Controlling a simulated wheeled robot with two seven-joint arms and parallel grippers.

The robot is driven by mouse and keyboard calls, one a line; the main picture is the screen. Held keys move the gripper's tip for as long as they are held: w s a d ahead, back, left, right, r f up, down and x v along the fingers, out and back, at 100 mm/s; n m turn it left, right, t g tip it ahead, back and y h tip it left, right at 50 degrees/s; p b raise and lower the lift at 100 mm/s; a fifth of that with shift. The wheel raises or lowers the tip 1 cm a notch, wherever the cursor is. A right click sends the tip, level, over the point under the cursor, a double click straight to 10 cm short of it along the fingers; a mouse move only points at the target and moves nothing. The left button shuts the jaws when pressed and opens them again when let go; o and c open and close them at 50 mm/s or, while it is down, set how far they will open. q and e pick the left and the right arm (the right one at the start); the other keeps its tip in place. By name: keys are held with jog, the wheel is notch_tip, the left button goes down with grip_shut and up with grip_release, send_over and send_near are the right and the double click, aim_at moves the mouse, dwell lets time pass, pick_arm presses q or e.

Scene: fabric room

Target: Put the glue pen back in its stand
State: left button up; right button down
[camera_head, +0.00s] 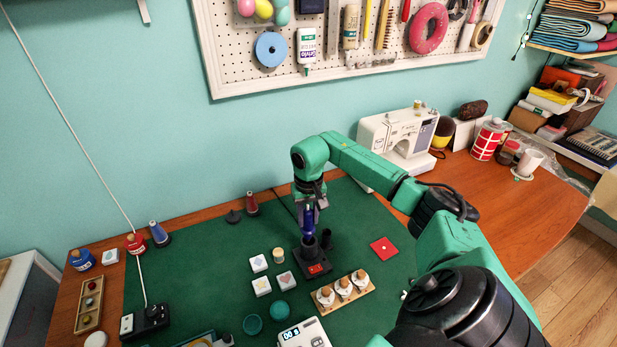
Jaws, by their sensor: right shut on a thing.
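The blue glue pen (308,222) is upright in my right gripper (309,204), which is shut on its upper part. The black stand (313,258), with a red display on its front, is directly below the pen on the green mat. The pen's lower end meets the top of the stand in this view; I cannot tell whether it is seated inside or just above it. My right arm reaches in from the lower right. My left gripper is not in view.
The green mat (210,262) holds white stamp blocks (286,280), a wooden rack with several knobs (343,290), a red square (384,249) and a white digital device (304,335). A sewing machine (398,138) stands behind at right. A black power strip (145,321) is at left.

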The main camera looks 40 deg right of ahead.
aim_at(309, 228)
jog(key=shift+f, duration=0.5)
jog(key=shift+s+d+f+b, duration=0.1)
jog(key=shift+s+f+b, duration=0.05)
jog(key=shift+f+b, duration=0.7)
jog(key=shift+f, duration=0.35)
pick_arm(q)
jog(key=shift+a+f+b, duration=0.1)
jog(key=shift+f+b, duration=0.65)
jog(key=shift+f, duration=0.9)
pick_arm(e)
jog(key=shift+f, duration=0.75)
jog(key=shift+c, duration=2.2)
grip_release()
jog(key=shift+r, duration=0.15)
